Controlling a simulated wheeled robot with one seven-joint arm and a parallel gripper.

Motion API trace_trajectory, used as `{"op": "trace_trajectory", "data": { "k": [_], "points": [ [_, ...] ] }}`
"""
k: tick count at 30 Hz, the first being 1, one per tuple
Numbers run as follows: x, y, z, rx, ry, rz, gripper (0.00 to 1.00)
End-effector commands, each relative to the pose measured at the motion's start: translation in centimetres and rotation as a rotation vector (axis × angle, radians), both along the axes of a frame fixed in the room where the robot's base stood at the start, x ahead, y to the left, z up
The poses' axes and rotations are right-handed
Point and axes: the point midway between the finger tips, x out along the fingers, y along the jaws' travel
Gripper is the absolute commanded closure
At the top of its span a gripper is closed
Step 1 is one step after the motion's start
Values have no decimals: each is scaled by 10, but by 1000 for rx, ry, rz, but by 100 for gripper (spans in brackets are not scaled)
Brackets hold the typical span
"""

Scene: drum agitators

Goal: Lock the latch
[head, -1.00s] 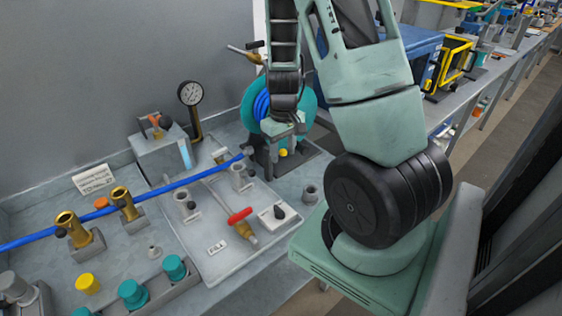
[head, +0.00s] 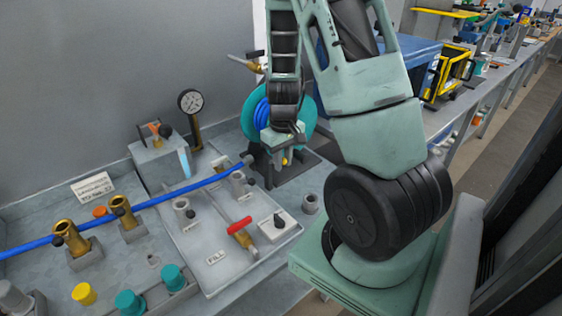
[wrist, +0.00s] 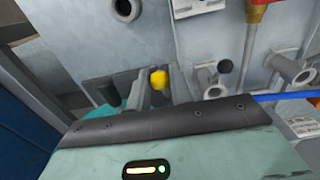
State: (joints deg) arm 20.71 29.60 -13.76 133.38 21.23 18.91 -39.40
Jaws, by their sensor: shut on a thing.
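A small yellow knob (head: 284,161), which looks like part of the latch, sits on the dark stand of the hose reel. It also shows in the wrist view (wrist: 158,79). My gripper (head: 284,157) reaches down over it from above. In the wrist view the grey fingers (wrist: 157,86) are on either side of the knob, shut on it. The dark edge of my gripper's housing hides the lower part of the fingers and the latch mount. I cannot tell the latch's position.
The teal reel (head: 308,112) with blue hose stands just behind my gripper. The blue hose (head: 160,200) runs left over the bench. A red-handled valve (head: 239,226), pipe stubs and a pressure gauge (head: 190,102) stand nearby.

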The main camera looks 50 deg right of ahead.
Motion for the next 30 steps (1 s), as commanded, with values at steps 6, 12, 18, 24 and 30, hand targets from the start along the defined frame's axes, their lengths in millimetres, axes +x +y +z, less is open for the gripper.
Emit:
{"op": "trace_trajectory", "data": {
  "k": [6,12,18,24,30],
  "points": [
    [-1,0,-2,0,1,0,95],
    [-5,1,-14,1,2,0,95],
    [-9,2,-27,1,2,-1,95],
    [-11,3,-27,2,3,0,95],
    [-11,3,-28,2,3,0,95]
  ]
}}
